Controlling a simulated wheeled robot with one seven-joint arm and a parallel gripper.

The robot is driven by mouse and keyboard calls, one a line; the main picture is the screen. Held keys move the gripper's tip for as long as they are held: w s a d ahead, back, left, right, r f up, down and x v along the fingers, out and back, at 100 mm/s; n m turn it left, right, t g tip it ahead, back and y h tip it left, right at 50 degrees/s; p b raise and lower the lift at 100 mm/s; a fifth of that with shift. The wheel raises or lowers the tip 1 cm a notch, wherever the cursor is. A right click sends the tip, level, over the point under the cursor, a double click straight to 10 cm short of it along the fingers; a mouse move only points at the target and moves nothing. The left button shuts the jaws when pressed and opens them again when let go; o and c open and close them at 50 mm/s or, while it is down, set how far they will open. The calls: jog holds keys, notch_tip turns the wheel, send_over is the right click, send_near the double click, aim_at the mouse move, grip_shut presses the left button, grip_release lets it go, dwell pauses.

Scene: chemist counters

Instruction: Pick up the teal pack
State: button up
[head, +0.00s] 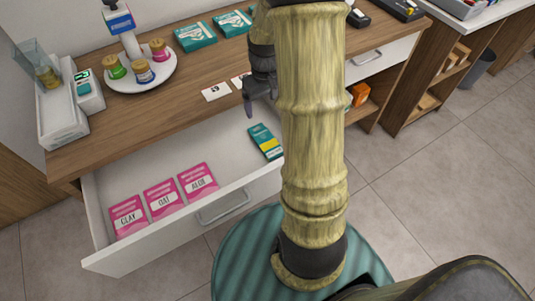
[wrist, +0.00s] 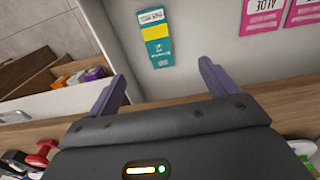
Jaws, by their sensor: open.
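The teal pack (head: 265,141) has a yellow band and lies flat in the open white drawer (head: 228,131), towards its right end. In the wrist view the teal pack (wrist: 158,50) lies beyond my fingertips, roughly between them and apart from both. My gripper (head: 261,102) is open and empty, above the drawer's back edge by the counter. In the wrist view both dark fingers of my gripper (wrist: 162,76) stand apart with nothing between them.
Pink packs (head: 160,198) marked CLAY, OAT and ALOE lie in the drawer's left part. Teal boxes (head: 195,36), a round white stand (head: 142,75) with jars, and white cards (head: 216,91) sit on the wooden counter. The drawer's middle is bare.

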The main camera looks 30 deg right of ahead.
jog(key=shift+w+d+f, duration=0.15)
jog(key=shift+d+f, duration=0.2)
jog(key=shift+f, duration=0.2)
jog(key=shift+w+d+f, duration=0.15)
jog(key=shift+d+f, duration=0.15)
jog(key=shift+f, duration=0.25)
jog(key=shift+f, duration=0.1)
jog(key=b, duration=0.2)
send_over(267, 142)
jog(key=f, duration=1.2)
jog(key=shift+s+d, duration=0.1)
jog(key=shift+s, duration=0.1)
notch_tip(267, 142, down, 5)
jog(key=shift+w+f, duration=0.1)
jog(key=shift+f, duration=0.05)
jog(key=c, duration=1.1)
